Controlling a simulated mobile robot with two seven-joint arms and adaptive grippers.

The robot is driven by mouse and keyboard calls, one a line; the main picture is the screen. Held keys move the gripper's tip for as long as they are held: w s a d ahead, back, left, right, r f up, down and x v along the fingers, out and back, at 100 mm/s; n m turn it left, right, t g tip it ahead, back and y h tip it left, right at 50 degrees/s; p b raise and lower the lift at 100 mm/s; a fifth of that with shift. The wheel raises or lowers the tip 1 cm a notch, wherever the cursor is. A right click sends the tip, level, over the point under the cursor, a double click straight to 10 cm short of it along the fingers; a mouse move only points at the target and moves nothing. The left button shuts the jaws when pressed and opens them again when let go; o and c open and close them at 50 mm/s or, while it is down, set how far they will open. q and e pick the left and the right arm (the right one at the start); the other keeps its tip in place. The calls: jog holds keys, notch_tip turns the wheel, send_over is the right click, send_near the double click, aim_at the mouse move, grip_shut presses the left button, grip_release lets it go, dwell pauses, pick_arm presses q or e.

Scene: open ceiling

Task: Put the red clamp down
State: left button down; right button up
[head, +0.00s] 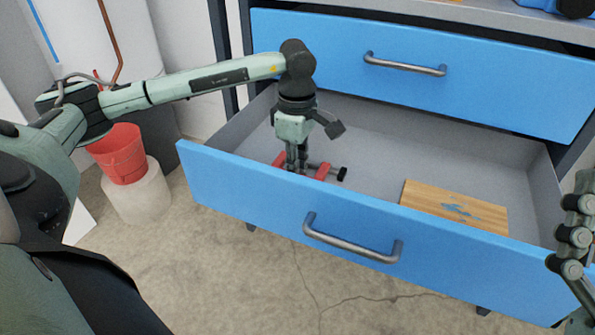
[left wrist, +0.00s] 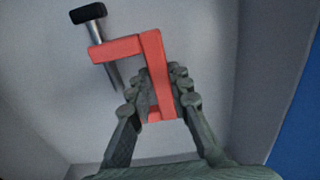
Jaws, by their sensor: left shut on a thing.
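The red clamp (head: 321,171) is inside the open lower drawer, toward its left end. It has a red frame and a black-ended screw. My left gripper (head: 297,170) reaches down into the drawer and is shut on the clamp. In the left wrist view the clamp (left wrist: 151,62) sits between the fingers of the left gripper (left wrist: 160,105), with its screw end to the upper left. I cannot tell whether the clamp touches the drawer floor.
The blue-fronted drawer (head: 270,209) is pulled out, and its front wall stands before the gripper. A wooden board (head: 425,195) with blue marks lies in its right part. A red bucket (head: 119,155) stands on a pale cylinder at left.

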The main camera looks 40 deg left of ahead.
pick_arm(q)
jog(key=c, duration=1.4)
grip_release()
pick_arm(e)
jog(key=shift+s+d+r, duration=0.1)
jog(key=shift+r, duration=0.05)
pick_arm(q)
jog(key=shift+r, duration=0.1)
jog(key=shift+r, duration=0.25)
notch_tip(320, 180, up, 12)
jog(key=shift+f+p, duration=0.25)
jog(key=shift+p, duration=0.8)
pick_arm(e)
jog(key=w+f+g, duration=0.1)
jog(key=a+f+g, duration=0.1)
jog(key=w+a+f+g, duration=0.1)
jog(key=shift+w+f+h, duration=0.3)
jog(key=shift+w+f, duration=0.05)
